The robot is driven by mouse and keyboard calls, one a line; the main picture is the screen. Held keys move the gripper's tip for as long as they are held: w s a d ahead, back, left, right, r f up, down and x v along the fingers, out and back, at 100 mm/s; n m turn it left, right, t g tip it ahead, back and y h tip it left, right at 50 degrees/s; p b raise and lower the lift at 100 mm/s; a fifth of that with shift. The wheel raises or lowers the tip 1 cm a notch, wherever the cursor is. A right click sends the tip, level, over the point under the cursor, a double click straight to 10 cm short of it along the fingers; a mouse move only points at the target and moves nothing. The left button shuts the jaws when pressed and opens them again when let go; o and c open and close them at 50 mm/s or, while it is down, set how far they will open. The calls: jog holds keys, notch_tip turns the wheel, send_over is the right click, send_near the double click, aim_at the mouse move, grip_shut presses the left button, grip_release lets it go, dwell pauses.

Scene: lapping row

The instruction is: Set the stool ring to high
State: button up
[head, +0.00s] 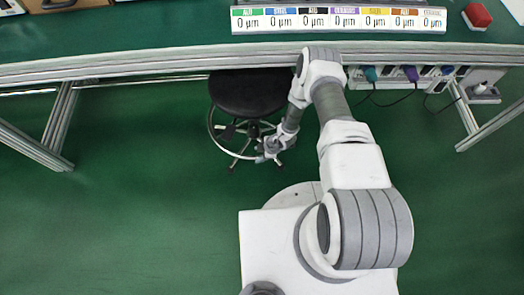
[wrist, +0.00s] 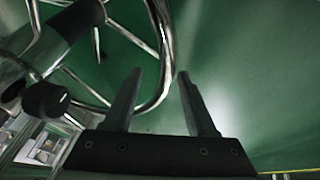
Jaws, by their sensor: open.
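The stool (head: 250,92) has a round black seat and stands partly under the front edge of the bench. Its chrome foot ring (head: 213,133) shows below the seat; in the wrist view the ring (wrist: 166,50) is a bright curved tube. My gripper (head: 268,156) is at the front right side of the ring, low by the stool's legs. In the wrist view my gripper (wrist: 161,73) is open, and the tube runs across the gap between the fingertips. I cannot tell whether it lies within the jaws or beyond them. A black knob (wrist: 45,100) and dark column (wrist: 80,18) show at left.
The green-topped bench (head: 150,35) spans the back, with its metal front rail above the stool. Cabled devices (head: 410,75) hang under the bench at right. The green floor (head: 130,210) at left is clear.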

jog(key=p+v, duration=0.6)
jog(key=v, duration=1.1)
jog(key=shift+r, duration=0.15)
jog(key=shift+s+d, duration=0.1)
